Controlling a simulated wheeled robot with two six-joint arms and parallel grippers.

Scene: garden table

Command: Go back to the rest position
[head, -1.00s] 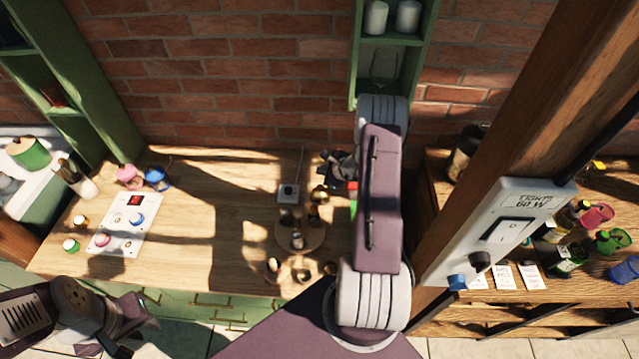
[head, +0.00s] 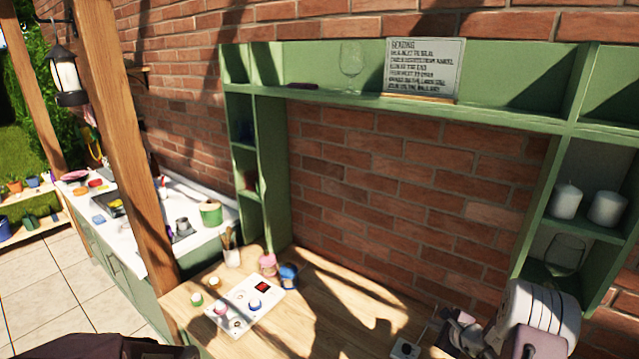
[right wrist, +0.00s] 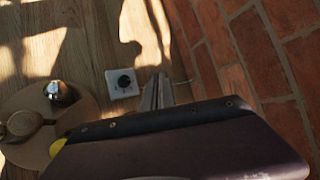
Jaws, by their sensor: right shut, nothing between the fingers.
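My right gripper (head: 464,332) is at the bottom right of the head view, shut and empty above the back of the wooden worktop near the brick wall. In the right wrist view its narrow grey fingers (right wrist: 157,93) are together, beside a small white box with a black knob (right wrist: 122,83). My left arm shows only as a dark purple part at the bottom left edge of the head view; its fingers are out of the picture.
A white control panel (head: 237,307) and pink and blue pots stand on the wooden worktop (head: 335,325). A round wooden board (right wrist: 20,104) carries small objects near my right gripper. A green shelf frame (head: 490,113) and brick wall stand behind. The worktop's middle is clear.

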